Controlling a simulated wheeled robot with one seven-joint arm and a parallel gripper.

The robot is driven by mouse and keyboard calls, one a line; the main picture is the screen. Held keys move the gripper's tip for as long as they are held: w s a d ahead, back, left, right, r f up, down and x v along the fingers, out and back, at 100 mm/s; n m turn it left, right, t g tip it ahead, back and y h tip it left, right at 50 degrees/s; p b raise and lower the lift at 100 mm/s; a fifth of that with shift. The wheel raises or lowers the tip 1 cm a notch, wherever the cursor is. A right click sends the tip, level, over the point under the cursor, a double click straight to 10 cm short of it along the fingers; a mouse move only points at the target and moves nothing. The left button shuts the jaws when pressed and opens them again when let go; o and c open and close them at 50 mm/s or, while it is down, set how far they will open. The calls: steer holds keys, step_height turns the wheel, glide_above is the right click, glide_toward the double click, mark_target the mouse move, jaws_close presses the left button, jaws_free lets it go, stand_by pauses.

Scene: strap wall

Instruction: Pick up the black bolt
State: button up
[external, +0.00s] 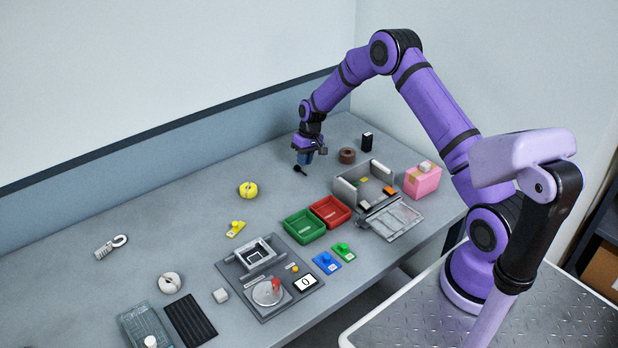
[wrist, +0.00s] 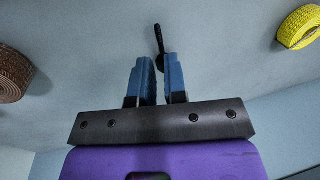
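The black bolt (external: 299,169) is small and dark, just below and beside my fingertips in the external view. In the wrist view the bolt (wrist: 158,40) points away from me, its thicker end between or just past the fingertips and its thin end beyond them. My gripper (external: 304,161) points down, low over the back of the table. Its two blue fingers (wrist: 159,58) stand close together with a narrow gap, about as wide as the bolt's thick end. I cannot tell whether the fingers touch the bolt, or whether it rests on the table.
A brown roll (external: 347,156) and a black box (external: 367,142) stand to the right of my gripper. A yellow roll (external: 248,190) lies to the front left. A grey bin (external: 347,191), red tray (external: 330,212) and green tray (external: 304,227) stand nearer. The table around the bolt is clear.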

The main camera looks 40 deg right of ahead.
mark_target(303, 174)
steer(key=f, duration=0.3)
steer(key=shift+s+a+f, duration=0.1)
steer(key=shift+a+f, duration=0.2)
steer(key=shift+a, duration=0.1)
steer(key=shift+c, duration=0.4)
jaws_close()
steer(key=shift+r, duration=0.15)
